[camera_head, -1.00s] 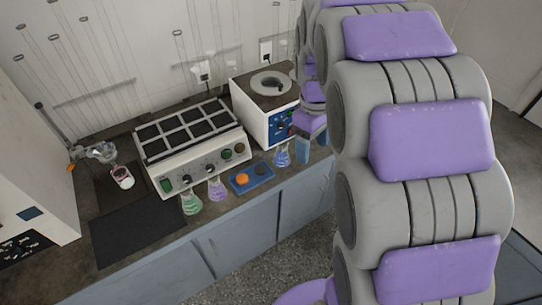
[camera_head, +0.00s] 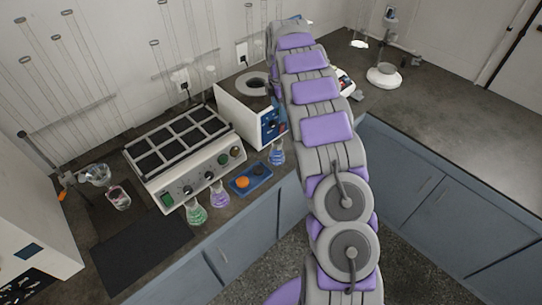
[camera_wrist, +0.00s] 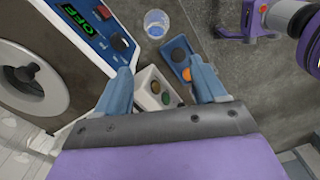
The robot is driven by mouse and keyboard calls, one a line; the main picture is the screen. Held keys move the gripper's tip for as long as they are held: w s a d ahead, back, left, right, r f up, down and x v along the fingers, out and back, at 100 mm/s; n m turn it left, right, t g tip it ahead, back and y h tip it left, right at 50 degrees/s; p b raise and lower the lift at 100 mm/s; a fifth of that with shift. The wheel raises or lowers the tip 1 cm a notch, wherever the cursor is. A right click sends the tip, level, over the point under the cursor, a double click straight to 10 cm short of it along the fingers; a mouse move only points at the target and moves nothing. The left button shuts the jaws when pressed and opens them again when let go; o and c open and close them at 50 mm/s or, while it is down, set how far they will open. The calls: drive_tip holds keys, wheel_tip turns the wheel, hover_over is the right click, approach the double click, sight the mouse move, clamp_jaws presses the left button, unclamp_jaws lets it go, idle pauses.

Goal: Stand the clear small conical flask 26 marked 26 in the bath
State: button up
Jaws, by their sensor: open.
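No number 26 is legible on any flask, so I cannot tell which is flask 26. Small clear-walled conical flasks with green (camera_head: 196,213), purple (camera_head: 219,197) and blue (camera_head: 277,154) contents stand along the front of the bench. The blue one also shows at the top of the wrist view (camera_wrist: 156,25). The likely bath is the white box (camera_head: 239,117) with a round top opening and blue control panel; the wrist view shows its panel (camera_wrist: 100,38), reading OFF. My gripper (camera_wrist: 161,68) is open and empty near that panel. The arm hides it in the head view.
A white shaker (camera_head: 188,167) with a dark platform stands left of the box. A blue tray (camera_head: 263,184) with an orange item lies before it. Clamped glassware (camera_head: 95,174) and a dark mat (camera_head: 140,250) are left. The right bench is mostly clear.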

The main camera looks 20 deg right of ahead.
drive_tip(key=f, duration=0.1)
drive_tip(key=b, duration=0.2)
hover_over(276, 142)
drive_tip(key=s, duration=0.2)
drive_tip(key=shift+n, duration=0.4)
drive_tip(key=f, duration=1.1)
drive_tip(key=shift+w+a+f, duration=0.15)
drive_tip(key=shift+a+f, duration=0.2)
drive_tip(key=shift+f, duration=0.05)
drive_tip(key=shift+a+f+b, duration=0.2)
drive_tip(key=shift+f+b, duration=0.2)
drive_tip(key=shift+f, duration=0.3)
drive_tip(key=f, duration=0.3)
drive_tip(key=f+b, duration=0.1)
drive_tip(key=shift+w+d+f, duration=0.1)
drive_tip(key=shift+d+f, duration=0.05)
drive_tip(key=shift+d, duration=0.25)
drive_tip(key=shift+a, duration=0.1)
drive_tip(key=shift+c, duration=0.4)
drive_tip(key=shift+a, duration=0.1)
drive_tip(key=shift+c, duration=1.4)
clamp_jaws()
